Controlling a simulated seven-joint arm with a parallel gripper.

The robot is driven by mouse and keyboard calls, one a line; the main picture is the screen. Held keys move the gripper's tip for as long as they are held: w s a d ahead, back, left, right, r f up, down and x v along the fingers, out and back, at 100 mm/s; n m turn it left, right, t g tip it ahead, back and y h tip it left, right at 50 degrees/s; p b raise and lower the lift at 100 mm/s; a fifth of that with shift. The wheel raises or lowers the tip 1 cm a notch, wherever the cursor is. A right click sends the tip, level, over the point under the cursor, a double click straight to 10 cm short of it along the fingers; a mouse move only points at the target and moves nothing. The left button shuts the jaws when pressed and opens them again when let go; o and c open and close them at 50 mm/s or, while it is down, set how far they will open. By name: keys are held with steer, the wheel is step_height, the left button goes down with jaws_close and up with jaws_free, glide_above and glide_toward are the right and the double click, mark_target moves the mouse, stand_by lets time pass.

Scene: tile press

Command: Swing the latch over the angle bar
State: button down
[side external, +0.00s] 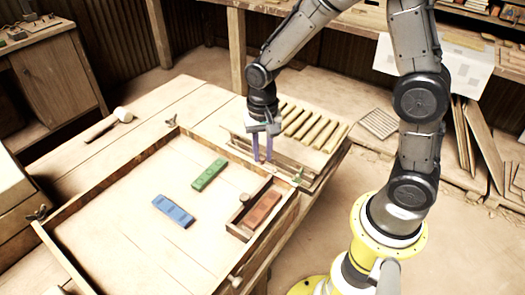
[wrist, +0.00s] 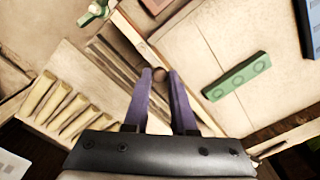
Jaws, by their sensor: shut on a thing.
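My gripper (side external: 263,161) points down at the frame's back right edge, its two purple fingers close together. In the wrist view my gripper (wrist: 159,74) has a small round brown knob (wrist: 158,73) between its fingertips; what the knob belongs to is hidden. Long wooden bars (wrist: 113,62) run beside the fingers, and I cannot tell which is the angle bar. A pale green turning piece (wrist: 93,12), possibly the latch, sits near the bars' far end, apart from my gripper.
The wooden frame (side external: 67,254) holds a green tile (side external: 209,175), a blue tile (side external: 173,211) and a red tile (side external: 264,207) in a small compartment. Several yellowish strips (side external: 312,124) lie behind my gripper. A mallet (side external: 122,115) lies at left.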

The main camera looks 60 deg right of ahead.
mark_target(262, 163)
steer(key=shift+a, duration=0.1)
stand_by(0.3)
steer(key=n, duration=0.2)
steer(key=a+n, duration=0.1)
steer(key=shift+s+n, duration=0.1)
steer(key=shift+n, duration=0.3)
steer(key=n, duration=0.2)
steer(key=a+n, duration=0.1)
steer(key=s+n, duration=0.1)
steer(key=n, duration=0.1)
steer(key=shift+a+n, duration=0.25)
steer(key=shift+n, duration=0.05)
steer(key=n, duration=0.3)
steer(key=s+n, duration=0.1)
steer(key=shift+a+r, duration=0.1)
steer(key=shift+a, duration=0.25)
steer(key=shift+s+a+n, duration=0.1)
steer(key=shift+s+n, duration=0.25)
steer(key=shift+n, duration=0.8)
steer(key=shift+s+a+n, duration=0.1)
steer(key=shift+s+n, duration=0.2)
steer(key=shift+n, duration=0.85)
steer(key=c, duration=0.7)
jaws_free()
steer(key=shift+c, duration=0.2)
